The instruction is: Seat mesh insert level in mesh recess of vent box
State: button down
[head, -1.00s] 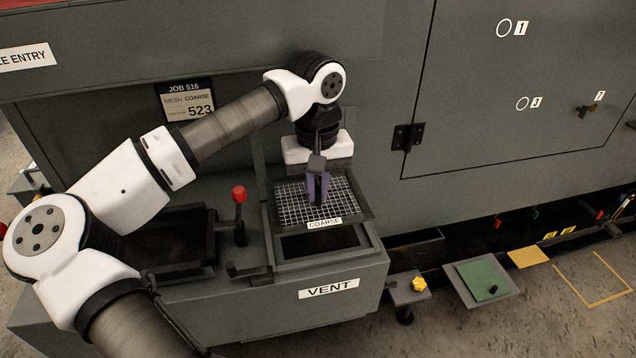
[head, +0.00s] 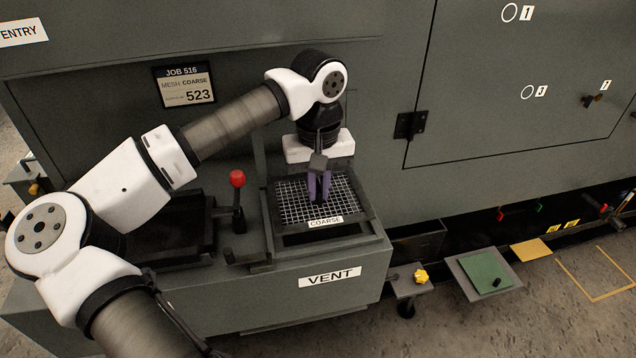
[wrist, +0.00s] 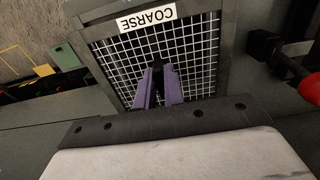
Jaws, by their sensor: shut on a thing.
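The mesh insert (head: 292,203) is a dark square frame with a pale wire grid and a COARSE label. It also fills the top of the wrist view (wrist: 200,60). My gripper (head: 319,196), with purple fingers, is shut on a small dark grip at the mesh's middle; the fingers hide most of that grip. The vent box (head: 255,312), labelled VENT, is below it. The insert is over the mesh recess (head: 322,237), with a dark strip of opening showing along the front edge. I cannot tell whether the insert's back edge touches the box.
A red-knobbed lever (head: 237,180) stands left of the recess. A job card (head: 185,85) reading MESH COARSE is on the wall behind. To the right are a yellow knob (head: 420,276) on a small stand and a green plate (head: 485,272). Grey cabinet wall rises close behind.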

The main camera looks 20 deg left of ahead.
aim_at(318, 204)
jog(key=shift+f+b, duration=1.7)
jog(key=shift+f, duration=0.6)
jog(key=c, duration=1.4)
grip_release()
notch_tip(318, 204, up, 14)
jog(key=shift+f+p, duration=0.1)
jog(key=shift+p, duration=0.2)
